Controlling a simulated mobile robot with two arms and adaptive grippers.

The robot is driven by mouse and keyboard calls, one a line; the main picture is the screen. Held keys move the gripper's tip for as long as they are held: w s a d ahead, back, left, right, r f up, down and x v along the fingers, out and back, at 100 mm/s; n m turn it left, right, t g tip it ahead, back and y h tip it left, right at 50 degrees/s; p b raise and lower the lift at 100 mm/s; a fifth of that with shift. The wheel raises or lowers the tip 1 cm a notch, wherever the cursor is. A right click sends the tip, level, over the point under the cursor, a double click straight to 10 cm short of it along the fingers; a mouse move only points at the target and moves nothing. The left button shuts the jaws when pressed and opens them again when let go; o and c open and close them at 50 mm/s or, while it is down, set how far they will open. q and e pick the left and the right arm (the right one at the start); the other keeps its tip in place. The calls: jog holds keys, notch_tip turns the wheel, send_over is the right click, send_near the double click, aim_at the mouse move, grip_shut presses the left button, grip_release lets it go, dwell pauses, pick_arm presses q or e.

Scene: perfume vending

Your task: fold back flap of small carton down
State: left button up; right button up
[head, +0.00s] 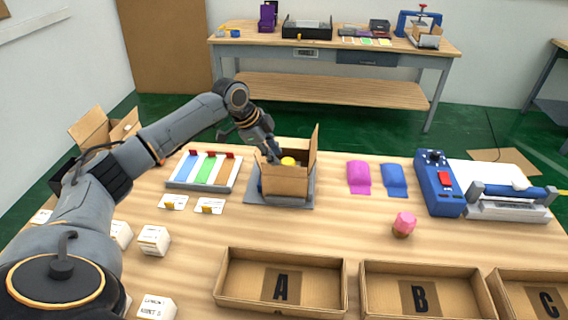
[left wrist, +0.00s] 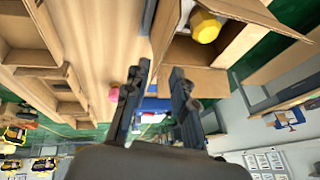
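The small carton (head: 286,184) stands upright on a grey plate (head: 303,202) in the middle of the table, with a yellow-topped item (head: 288,161) inside. Its right flap (head: 314,148) stands up. The back flap is hard to make out behind my arm in the head view. My left gripper (head: 275,154) points down at the carton's back left top. In the left wrist view my left gripper (left wrist: 156,78) has its fingers apart, with a cardboard panel (left wrist: 208,82) close by the right finger; contact cannot be told. The yellow item (left wrist: 205,27) shows there too. My right gripper is out of view.
Trays A (head: 237,296), B (head: 380,295) and C (head: 512,296) line the front. A colour-strip rack (head: 180,183) stands left of the carton. Pink (head: 359,176) and blue (head: 394,180) pieces, a pink-topped object (head: 403,224) and a blue device (head: 437,188) are to the right.

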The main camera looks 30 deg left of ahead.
aim_at(284, 166)
pick_arm(q)
jog(key=p+x, duration=0.1)
jog(key=x, duration=0.6)
jog(key=shift+w+f, duration=0.15)
jog(key=shift+f, duration=0.05)
jog(key=shift+a, duration=0.1)
grip_shut()
